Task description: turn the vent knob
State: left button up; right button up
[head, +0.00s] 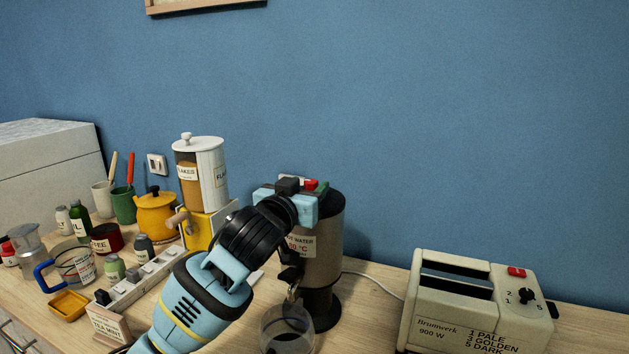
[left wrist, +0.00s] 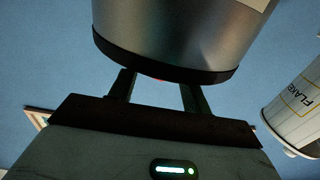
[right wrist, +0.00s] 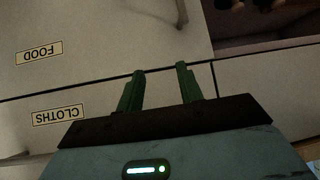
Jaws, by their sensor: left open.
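The hot water dispenser (head: 326,240) is a dark metal cylinder with a white label, standing on the counter against the blue wall. A red piece (head: 311,184), perhaps the vent knob, shows on its top behind my left gripper. My left gripper (left wrist: 158,88) is open at the dispenser's top edge; a sliver of red (left wrist: 156,78) shows between its fingers. The fingertips are partly hidden behind the dispenser, and I cannot tell whether they touch the red piece. My right gripper (right wrist: 160,75) is open and empty in front of the cabinet fronts (right wrist: 90,85), outside the head view.
A cream toaster (head: 470,300) stands to the right. A flakes dispenser (head: 205,175) with a yellow base stands to the left of my left arm. A glass (head: 287,325) sits under the spout. Jars, cups and a blue-handled jug (head: 72,262) crowd the left counter.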

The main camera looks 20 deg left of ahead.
aim_at(314, 180)
pick_arm(q)
jog(key=shift+w+a, duration=0.15)
jog(key=shift+w, duration=1.95)
pick_arm(e)
jog(key=shift+w+r, duration=0.3)
jog(key=shift+w, duration=0.1)
pick_arm(q)
jog(key=shift+c, duration=0.5)
jog(key=c, duration=0.9)
